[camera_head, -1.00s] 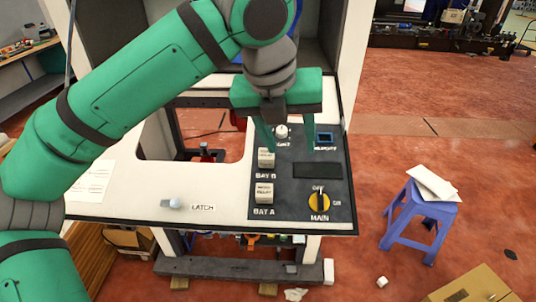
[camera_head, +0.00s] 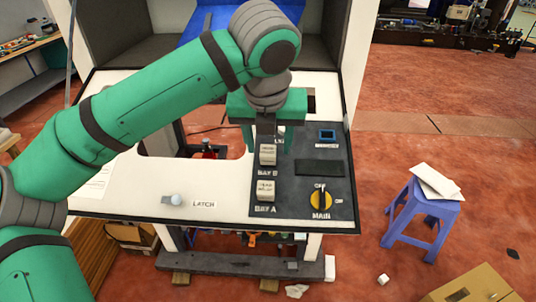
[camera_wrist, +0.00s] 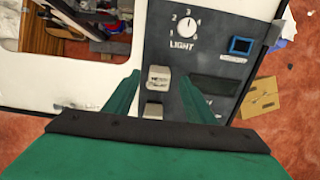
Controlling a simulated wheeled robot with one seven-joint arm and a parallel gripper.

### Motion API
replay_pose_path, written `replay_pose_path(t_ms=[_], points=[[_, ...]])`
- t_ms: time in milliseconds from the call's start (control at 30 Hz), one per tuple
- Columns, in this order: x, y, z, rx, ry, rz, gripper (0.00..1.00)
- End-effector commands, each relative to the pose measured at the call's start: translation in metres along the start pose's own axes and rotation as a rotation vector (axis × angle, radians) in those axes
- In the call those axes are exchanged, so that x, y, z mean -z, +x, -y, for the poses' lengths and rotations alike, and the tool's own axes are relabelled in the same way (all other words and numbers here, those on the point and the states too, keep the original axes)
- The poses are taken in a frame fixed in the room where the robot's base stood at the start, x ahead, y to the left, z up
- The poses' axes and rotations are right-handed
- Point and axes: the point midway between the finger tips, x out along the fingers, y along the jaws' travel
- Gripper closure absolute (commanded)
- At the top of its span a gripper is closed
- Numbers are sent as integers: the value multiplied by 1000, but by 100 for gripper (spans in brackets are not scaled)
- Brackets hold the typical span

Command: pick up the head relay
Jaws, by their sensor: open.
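Two small white relay blocks sit on the dark control panel, one at BAY B (camera_head: 268,154) and one at BAY A (camera_head: 265,190). Their printed labels are too small to read surely, so I cannot tell from the print which is the head relay. My gripper (camera_head: 267,146) is open and empty, pointing down over the BAY B block. In the wrist view, the BAY B block (camera_wrist: 158,77) shows between my two green fingertips (camera_wrist: 161,76). Whether they are level with it is unclear. The BAY A block (camera_wrist: 153,110) is partly hidden by my gripper.
The panel has a yellow MAIN knob (camera_head: 320,200), a blue-rimmed socket (camera_head: 327,136) and a LIGHT dial (camera_wrist: 188,26). A LATCH knob (camera_head: 177,200) is on the white worktop (camera_head: 135,190), left of the panel. A blue stool (camera_head: 425,210) stands on the right.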

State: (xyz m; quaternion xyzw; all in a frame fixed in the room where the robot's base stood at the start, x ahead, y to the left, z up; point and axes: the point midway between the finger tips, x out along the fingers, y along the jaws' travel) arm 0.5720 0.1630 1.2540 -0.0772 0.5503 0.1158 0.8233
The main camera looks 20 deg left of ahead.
Motion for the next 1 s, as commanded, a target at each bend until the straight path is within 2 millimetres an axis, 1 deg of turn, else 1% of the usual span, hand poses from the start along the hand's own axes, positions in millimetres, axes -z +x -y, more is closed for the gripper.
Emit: replay_pose_path(t_ms=[33, 100, 200, 300, 500, 567, 600, 667, 700, 733, 1000], points=[[0, 8, -1, 2, 0, -2, 50], [0, 17, -1, 3, 1, -2, 50], [0, 26, 0, 2, 2, -1, 50], [0, 30, -2, 1, 1, 0, 50], [0, 30, -3, 0, -1, 0, 50], [0, 30, -3, 0, -2, 0, 64], [0, 30, -3, -1, -2, 0, 74], [0, 30, -3, -1, -2, 0, 88], [0, 30, -3, -1, -2, 0, 98], [0, 30, -3, -1, -2, 0, 99], [-1, 29, -2, 0, -1, 0, 100]])
